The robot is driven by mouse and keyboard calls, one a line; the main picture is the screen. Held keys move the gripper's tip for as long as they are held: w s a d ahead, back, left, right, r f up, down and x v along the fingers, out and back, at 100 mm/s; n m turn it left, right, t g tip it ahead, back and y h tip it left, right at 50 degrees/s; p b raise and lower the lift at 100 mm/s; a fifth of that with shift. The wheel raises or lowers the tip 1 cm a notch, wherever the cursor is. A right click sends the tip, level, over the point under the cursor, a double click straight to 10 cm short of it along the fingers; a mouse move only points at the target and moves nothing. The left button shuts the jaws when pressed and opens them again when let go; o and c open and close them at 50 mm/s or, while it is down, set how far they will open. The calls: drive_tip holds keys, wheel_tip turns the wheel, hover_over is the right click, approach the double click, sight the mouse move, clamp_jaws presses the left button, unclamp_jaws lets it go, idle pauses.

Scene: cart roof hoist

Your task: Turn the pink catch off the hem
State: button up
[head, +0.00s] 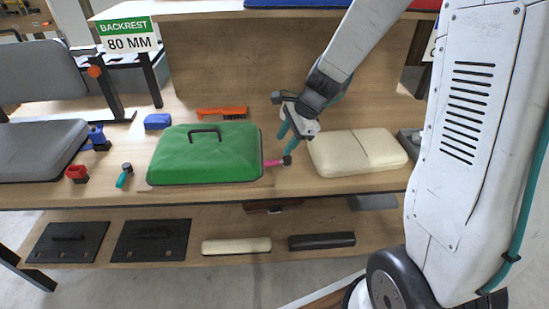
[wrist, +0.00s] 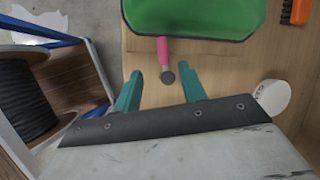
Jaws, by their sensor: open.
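The green cover (head: 205,155) with a black handle lies on the wooden bench, and its edge shows in the wrist view (wrist: 190,18). The pink catch (head: 273,163) sits at the cover's right hem and points away from it. In the wrist view the pink catch (wrist: 163,52) has one end at the hem and a dark round knob at its other end. I cannot tell whether it overlaps the hem. My gripper (head: 288,141) is open above the catch; in the wrist view its teal fingers (wrist: 161,79) stand either side of the knob, apart from it.
A cream cushion (head: 357,152) lies close right of my gripper. An orange brush (head: 222,113) lies behind the cover. A blue block (head: 158,121), a teal-handled piece (head: 124,175) and a red piece (head: 77,174) are to the left. The lower shelf holds black panels (head: 68,242).

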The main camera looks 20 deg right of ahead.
sight(273, 161)
drive_tip(key=shift+m, duration=0.4)
drive_tip(key=x, duration=0.9)
drive_tip(key=shift+w+d, duration=0.25)
drive_tip(key=shift+d, duration=0.1)
clamp_jaws()
